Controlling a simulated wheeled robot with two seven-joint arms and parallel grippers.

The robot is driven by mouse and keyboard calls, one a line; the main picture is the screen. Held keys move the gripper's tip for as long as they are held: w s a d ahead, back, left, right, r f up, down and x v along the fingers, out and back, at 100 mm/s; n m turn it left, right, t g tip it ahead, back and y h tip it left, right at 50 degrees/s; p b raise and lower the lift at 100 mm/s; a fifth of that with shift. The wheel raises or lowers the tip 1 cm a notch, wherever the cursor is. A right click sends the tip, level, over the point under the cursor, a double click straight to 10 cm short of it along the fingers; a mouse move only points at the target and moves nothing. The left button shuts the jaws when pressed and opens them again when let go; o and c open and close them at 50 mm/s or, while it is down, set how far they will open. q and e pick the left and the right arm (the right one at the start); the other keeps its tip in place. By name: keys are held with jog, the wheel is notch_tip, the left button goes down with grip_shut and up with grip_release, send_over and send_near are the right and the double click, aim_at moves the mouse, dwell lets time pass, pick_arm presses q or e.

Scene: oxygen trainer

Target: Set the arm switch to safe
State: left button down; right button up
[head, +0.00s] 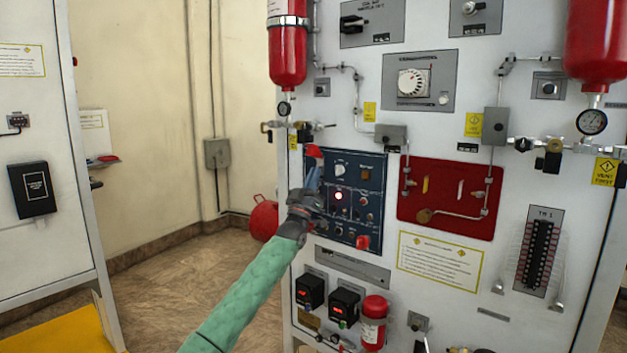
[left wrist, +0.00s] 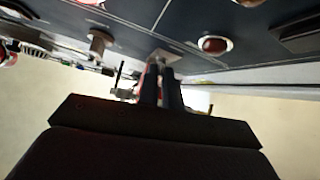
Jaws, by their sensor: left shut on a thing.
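The dark blue control panel (head: 372,190) is on the white trainer wall, with knobs, a lit red lamp (head: 339,196) and an amber square (head: 366,174). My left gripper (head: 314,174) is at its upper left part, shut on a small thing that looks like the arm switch. A red piece (head: 313,151), perhaps the switch's guard, shows just above the fingertips. In the left wrist view the gripper's two fingers (left wrist: 160,72) are close together against the panel, with a little red beside them. The switch's lever and position are hidden. My right gripper is not in view.
A red plate with pipes (head: 447,218) is right of the blue panel. Red cylinders (head: 287,55) hang above. A second red piece (head: 362,242) is at the panel's lower right. Small black boxes (head: 310,290) sit below. The floor at left is open.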

pick_arm(q)
jog(key=shift+f, duration=0.15)
jog(key=c, duration=1.6)
grip_release()
jog(key=shift+v, duration=3.85)
